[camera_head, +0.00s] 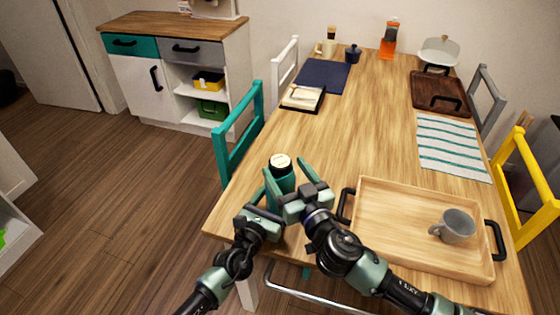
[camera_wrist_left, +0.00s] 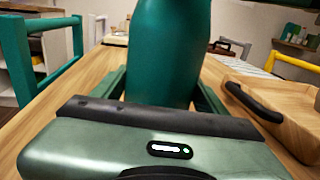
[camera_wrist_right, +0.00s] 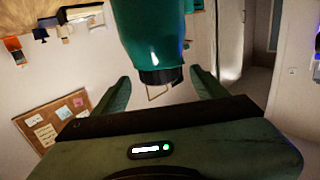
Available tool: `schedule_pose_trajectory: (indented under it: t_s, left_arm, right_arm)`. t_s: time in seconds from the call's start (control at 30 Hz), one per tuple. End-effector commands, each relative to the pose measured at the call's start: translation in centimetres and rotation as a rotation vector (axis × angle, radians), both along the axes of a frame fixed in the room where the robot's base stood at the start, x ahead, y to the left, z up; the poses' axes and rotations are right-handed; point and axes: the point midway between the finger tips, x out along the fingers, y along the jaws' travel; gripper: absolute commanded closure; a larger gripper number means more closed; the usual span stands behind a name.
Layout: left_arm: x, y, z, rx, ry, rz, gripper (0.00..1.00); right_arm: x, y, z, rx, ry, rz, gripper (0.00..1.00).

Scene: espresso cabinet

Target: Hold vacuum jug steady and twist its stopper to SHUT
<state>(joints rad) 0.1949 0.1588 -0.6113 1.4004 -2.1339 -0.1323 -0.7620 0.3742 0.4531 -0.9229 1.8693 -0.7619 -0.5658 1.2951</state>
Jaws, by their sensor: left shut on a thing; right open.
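The teal vacuum jug (camera_head: 284,183) stands upright near the table's front left edge. Its stopper (camera_head: 280,160) has a pale top above a black collar. My left gripper (camera_head: 273,200) is shut on the jug's body, which fills the space between its fingers in the left wrist view (camera_wrist_left: 168,50). My right gripper (camera_head: 286,167) is open, with its fingers on either side of the jug's upper part. In the right wrist view the jug (camera_wrist_right: 155,35) appears upside down, its dark end between the open fingers. I cannot make out any mark showing the stopper's setting.
A wooden tray (camera_head: 385,239) with a grey mug (camera_head: 456,226) lies right of the jug, close to my right arm. A teal chair (camera_head: 240,135) stands at the left edge. A notebook (camera_head: 303,97) and striped cloth (camera_head: 452,148) lie farther back. The table's middle is clear.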

Motion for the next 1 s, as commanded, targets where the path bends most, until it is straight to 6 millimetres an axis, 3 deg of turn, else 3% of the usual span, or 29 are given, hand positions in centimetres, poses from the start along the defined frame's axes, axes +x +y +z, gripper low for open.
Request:
schedule_pose_trajectory:
  t_s: [0.23, 0.6, 0.67, 0.83, 1.0]
  left_arm:
    - [0.0, 0.0, -0.1, 0.0, 0.001, 0.0, 0.99]
    - [0.0, 0.0, -0.1, 0.0, 0.001, 0.0, 0.99]
    - [0.0, 0.0, 0.0, 0.0, 0.001, 0.0, 0.99]
    - [0.0, 0.0, 0.0, 0.0, 0.001, 0.0, 0.99]
    - [0.0, 0.0, 0.0, 0.0, 0.001, 0.0, 0.99]
  right_arm:
    - [3.0, 1.4, 0.0, -0.001, -0.001, 0.001, 0.28]
    - [3.5, 1.6, 0.0, 0.0, 0.001, 0.001, 0.28]
    - [3.5, 1.6, 0.0, 0.0, 0.0, 0.001, 0.42]
    - [3.5, 1.6, 0.0, 0.0, 0.0, 0.001, 0.89]
    - [3.4, 2.0, 0.1, 0.006, -0.002, -0.01, 0.9]
